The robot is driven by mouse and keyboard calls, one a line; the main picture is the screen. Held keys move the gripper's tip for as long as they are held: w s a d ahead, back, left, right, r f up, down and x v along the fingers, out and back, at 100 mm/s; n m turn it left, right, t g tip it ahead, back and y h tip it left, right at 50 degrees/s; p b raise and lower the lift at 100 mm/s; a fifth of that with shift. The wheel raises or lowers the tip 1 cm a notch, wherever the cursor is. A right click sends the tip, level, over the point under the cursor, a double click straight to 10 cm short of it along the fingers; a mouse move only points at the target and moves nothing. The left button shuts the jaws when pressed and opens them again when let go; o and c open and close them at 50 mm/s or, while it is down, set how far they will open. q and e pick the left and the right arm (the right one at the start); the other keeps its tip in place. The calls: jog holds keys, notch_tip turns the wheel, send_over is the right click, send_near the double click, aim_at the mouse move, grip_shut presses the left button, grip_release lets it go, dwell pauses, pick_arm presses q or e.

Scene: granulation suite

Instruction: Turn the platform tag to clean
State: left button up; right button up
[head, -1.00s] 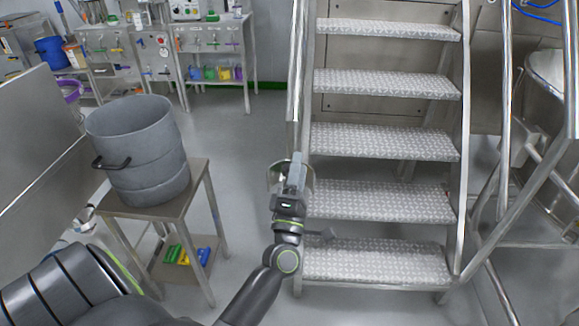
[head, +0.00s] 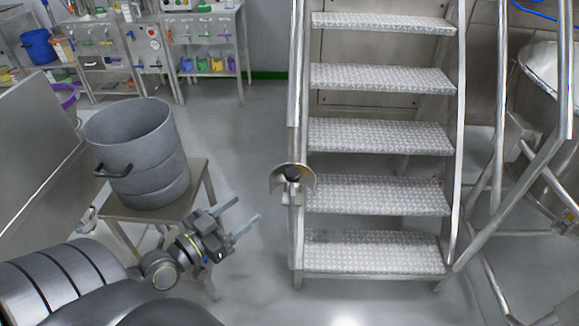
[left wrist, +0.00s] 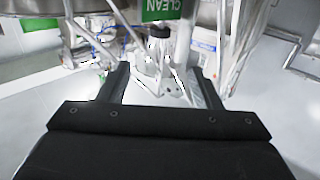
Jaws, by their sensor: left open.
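The platform tag (head: 296,176) is a curved, shiny metal piece around a dark knob. It sits on the stair's left post in the head view; its lettering is not readable there. My right gripper is not in view.
Metal stairs (head: 378,192) with patterned treads rise on the right, with handrails beside them. A grey drum (head: 140,150) stands on a small steel table (head: 195,178) left of my left gripper. Floor (head: 262,130) is clear between table and stairs. Steel cabinets stand at the back left.

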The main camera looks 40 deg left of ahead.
aim_at(287, 178)
pick_arm(q)
jog(key=w+d+p, duration=0.1)
jog(key=w, duration=0.4)
jog(key=w+p, duration=0.1)
jog(key=w, duration=0.5)
jog(key=w+d+p, duration=0.1)
jog(key=w, duration=0.5)
jog(key=shift+d+p, duration=0.3)
jog(key=shift+d, duration=0.05)
jog(key=shift+c, duration=0.5)
